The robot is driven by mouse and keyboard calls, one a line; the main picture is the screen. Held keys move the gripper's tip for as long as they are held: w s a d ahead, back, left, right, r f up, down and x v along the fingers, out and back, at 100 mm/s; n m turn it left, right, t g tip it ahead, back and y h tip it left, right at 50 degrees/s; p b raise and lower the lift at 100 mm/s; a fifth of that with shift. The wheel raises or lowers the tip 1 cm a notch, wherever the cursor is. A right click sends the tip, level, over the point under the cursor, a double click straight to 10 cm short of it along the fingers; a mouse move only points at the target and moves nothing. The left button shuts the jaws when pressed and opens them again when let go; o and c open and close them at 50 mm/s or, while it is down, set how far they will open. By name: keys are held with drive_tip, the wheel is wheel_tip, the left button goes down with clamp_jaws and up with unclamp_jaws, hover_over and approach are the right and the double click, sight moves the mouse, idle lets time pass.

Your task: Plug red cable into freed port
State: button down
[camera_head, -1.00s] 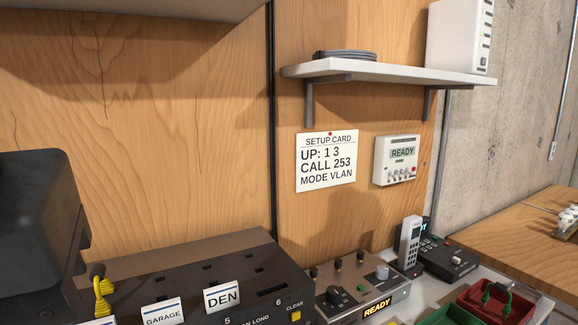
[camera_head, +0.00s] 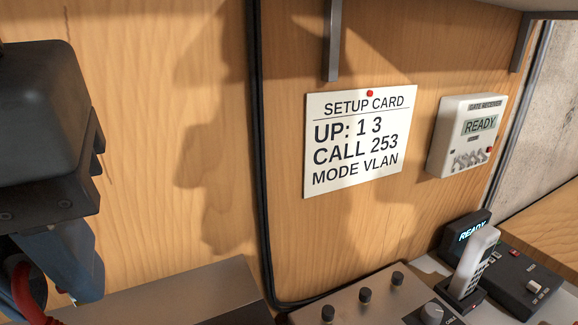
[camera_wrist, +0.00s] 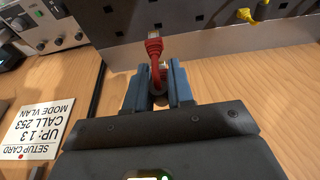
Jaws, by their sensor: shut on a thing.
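In the wrist view, my gripper (camera_wrist: 157,72) is shut on the red cable (camera_wrist: 161,66) between its two blue fingers. A red plug (camera_wrist: 153,46) sticks out past the fingertips toward the grey port panel (camera_wrist: 200,22). It appears apart from the panel, though the exact gap is hard to judge. In the head view, one blue finger (camera_head: 72,262) shows at the lower left with part of the red cable (camera_head: 20,288) beside it. The panel's top edge (camera_head: 170,297) shows there, but its ports are out of sight. I cannot tell which port is free.
A yellow plug (camera_wrist: 244,14) sits at the panel's upper right in the wrist view. A setup card (camera_head: 360,145) and a gate receiver (camera_head: 467,136) hang on the wooden wall. A knobbed console (camera_head: 365,297) and a handset (camera_head: 474,262) stand at right. A black wall cable (camera_head: 258,150) runs down.

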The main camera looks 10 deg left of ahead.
drive_tip(key=shift+f+b, duration=3)
drive_tip(key=shift+f, duration=1.05)
drive_tip(key=shift+s, duration=0.2)
drive_tip(key=shift+f, duration=1.1)
idle(1.4)
drive_tip(key=c, duration=0.5)
unclamp_jaws()
drive_tip(key=shift+r+p, duration=0.15)
drive_tip(key=shift+p, duration=0.2)
